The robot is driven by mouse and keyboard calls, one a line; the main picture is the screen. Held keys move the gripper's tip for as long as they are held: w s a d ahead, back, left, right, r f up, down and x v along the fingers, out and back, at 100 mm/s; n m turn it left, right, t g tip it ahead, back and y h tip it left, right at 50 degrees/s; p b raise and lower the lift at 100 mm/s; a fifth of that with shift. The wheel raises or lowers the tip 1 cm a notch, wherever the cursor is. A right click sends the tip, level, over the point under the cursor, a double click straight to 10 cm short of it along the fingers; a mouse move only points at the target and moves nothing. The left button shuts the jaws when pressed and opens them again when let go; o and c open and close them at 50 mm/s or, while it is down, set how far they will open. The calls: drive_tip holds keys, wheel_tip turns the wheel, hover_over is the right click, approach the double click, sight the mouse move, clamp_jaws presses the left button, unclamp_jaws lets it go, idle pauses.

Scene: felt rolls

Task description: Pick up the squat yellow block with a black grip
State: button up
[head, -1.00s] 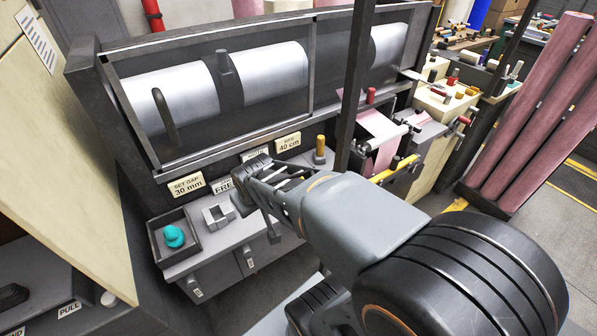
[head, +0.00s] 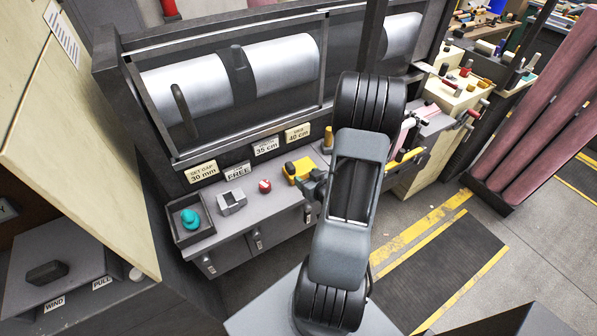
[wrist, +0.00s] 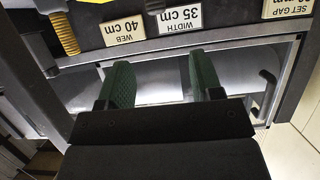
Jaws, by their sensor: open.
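The squat yellow block (head: 301,170) sits on the grey bench top in the head view, below the width and web signs. Its black grip (head: 290,167) shows at its left side, and my arm stands close on its right. A yellow edge, probably the same block, shows at the top of the wrist view (wrist: 86,3). My gripper (wrist: 163,83) is open in the wrist view, with two green-padded fingers apart and nothing between them. In the head view my arm hides most of the gripper, so its exact distance to the block cannot be told.
Along the bench stand a red-and-white piece (head: 264,186), a grey slotted holder (head: 231,202) and a dark tray (head: 207,231) with a teal knobbed piece (head: 190,218). A yellow post (head: 328,138) rises behind the block. The framed roller machine (head: 240,75) backs the bench.

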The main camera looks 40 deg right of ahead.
sight(290, 165)
drive_tip(key=b+x, duration=0.8)
drive_tip(key=shift+d+p+x, duration=0.2)
drive_tip(key=shift+p+x, duration=0.1)
drive_tip(key=shift+x, duration=2.4)
drive_tip(key=shift+s+f, duration=0.1)
drive_tip(key=shift+f, duration=0.1)
drive_tip(key=shift+r, duration=0.1)
clamp_jaws()
